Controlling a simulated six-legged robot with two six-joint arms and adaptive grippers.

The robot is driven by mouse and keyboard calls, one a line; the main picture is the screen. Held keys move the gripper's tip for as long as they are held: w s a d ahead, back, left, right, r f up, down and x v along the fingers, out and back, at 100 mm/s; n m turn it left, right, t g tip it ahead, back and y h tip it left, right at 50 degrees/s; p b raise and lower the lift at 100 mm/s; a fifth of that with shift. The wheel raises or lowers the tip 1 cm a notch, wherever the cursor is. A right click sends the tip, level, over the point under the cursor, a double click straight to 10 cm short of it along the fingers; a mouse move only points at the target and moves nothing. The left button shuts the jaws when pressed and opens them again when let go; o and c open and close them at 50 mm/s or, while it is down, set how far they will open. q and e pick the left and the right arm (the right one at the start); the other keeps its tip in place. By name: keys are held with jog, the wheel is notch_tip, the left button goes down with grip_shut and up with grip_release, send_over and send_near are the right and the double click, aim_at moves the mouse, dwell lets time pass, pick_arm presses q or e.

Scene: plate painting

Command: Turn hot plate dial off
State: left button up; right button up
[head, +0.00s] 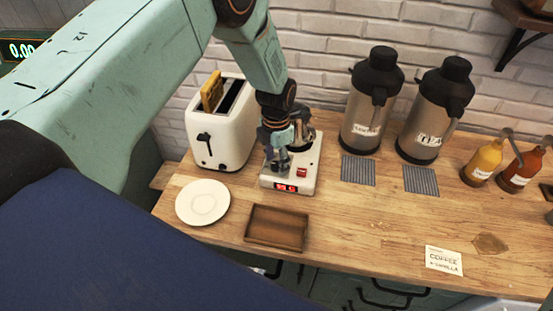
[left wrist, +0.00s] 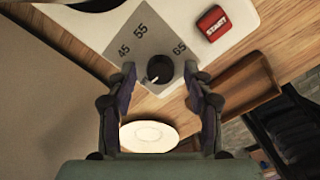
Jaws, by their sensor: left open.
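The white hot plate (head: 308,176) stands on the wooden counter, with a red lit display (head: 287,187) and a red button on its front. In the left wrist view, its dial (left wrist: 160,69) is a dark round knob with a light pointer mark, on a grey panel (left wrist: 150,40) marked 45, 55 and 65. The red START button (left wrist: 213,23) is beside the panel. My left gripper (head: 278,165) is over the hot plate; in the left wrist view the open fingers (left wrist: 162,85) are on either side of the dial. Contact cannot be told. My right gripper is not visible.
A white toaster (head: 222,135) with bread stands just left of the hot plate. A white plate (head: 203,202) and a brown wooden tray (head: 276,228) lie in front. Two steel dispensers (head: 368,110) and sauce bottles (head: 482,162) stand to the right. The front middle counter is clear.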

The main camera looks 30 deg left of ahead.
aim_at(276, 164)
pick_arm(q)
notch_tip(276, 164, up, 12)
dwell(0.4)
jog(key=shift+f, duration=0.1)
dwell(0.5)
